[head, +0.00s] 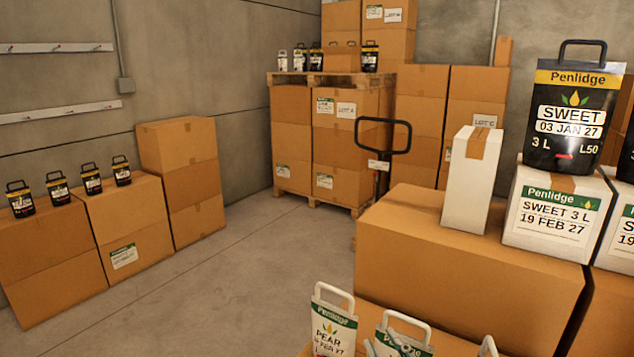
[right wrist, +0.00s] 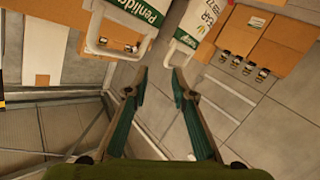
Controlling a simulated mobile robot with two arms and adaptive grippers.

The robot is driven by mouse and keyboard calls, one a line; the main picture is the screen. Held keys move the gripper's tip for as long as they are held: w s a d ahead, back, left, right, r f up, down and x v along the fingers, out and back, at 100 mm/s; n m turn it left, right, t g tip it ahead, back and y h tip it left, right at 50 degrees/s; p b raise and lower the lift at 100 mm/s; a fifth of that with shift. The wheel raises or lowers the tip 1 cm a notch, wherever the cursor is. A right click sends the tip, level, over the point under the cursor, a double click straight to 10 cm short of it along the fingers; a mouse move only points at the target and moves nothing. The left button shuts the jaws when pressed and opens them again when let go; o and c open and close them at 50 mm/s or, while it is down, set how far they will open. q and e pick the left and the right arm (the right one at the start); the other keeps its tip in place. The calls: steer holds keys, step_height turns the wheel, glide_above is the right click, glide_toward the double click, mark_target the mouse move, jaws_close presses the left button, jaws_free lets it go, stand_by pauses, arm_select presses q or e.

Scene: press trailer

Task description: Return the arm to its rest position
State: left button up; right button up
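My right gripper (right wrist: 160,76) is open in the right wrist view, with a clear gap between its two green-padded fingers. Nothing is held in it. Two white-handled Penlidge pouches, one on the left (right wrist: 138,12) and a pear one on the right (right wrist: 203,22), lie beyond the fingertips. In the head view only small grey tips of my right gripper (head: 385,347) show at the bottom edge, in front of a white-handled pouch (head: 408,338). The pear pouch (head: 333,328) stands to their left. My left gripper is in neither view.
Large cartons (head: 465,265) at the right carry a white box (head: 472,185), white Penlidge cartons (head: 553,212) and a black Sweet pouch (head: 570,115). A loaded pallet (head: 322,202) and a pallet-jack handle (head: 383,125) stand behind. Cartons (head: 45,260) line the left wall. The floor (head: 240,275) between is clear.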

steer(key=s+d+f+m+g+h, duration=0.1)
steer(key=s+d+f+m+g, duration=0.15)
steer(key=s+f, duration=0.4)
steer(key=s+d+f+m+g+h, duration=0.1)
steer(key=s+d+f+g, duration=0.25)
steer(key=f, duration=0.55)
steer(key=s+d+f+g, duration=0.1)
steer(key=s+f+g, duration=0.25)
steer(key=s, duration=0.45)
steer(key=s+d+f+g, duration=0.25)
steer(key=s+f, duration=0.25)
steer(key=s, duration=0.4)
step_height(320, 180, down, 26)
steer(key=f+g, duration=0.1)
steer(key=g, duration=0.1)
steer(key=s+d+f, duration=0.2)
steer(key=s+f, duration=1.3)
steer(key=s, duration=0.2)
steer(key=shift+s+f+g+h, duration=0.15)
steer(key=shift+s+g+h, duration=0.15)
steer(key=shift+s+g, duration=0.1)
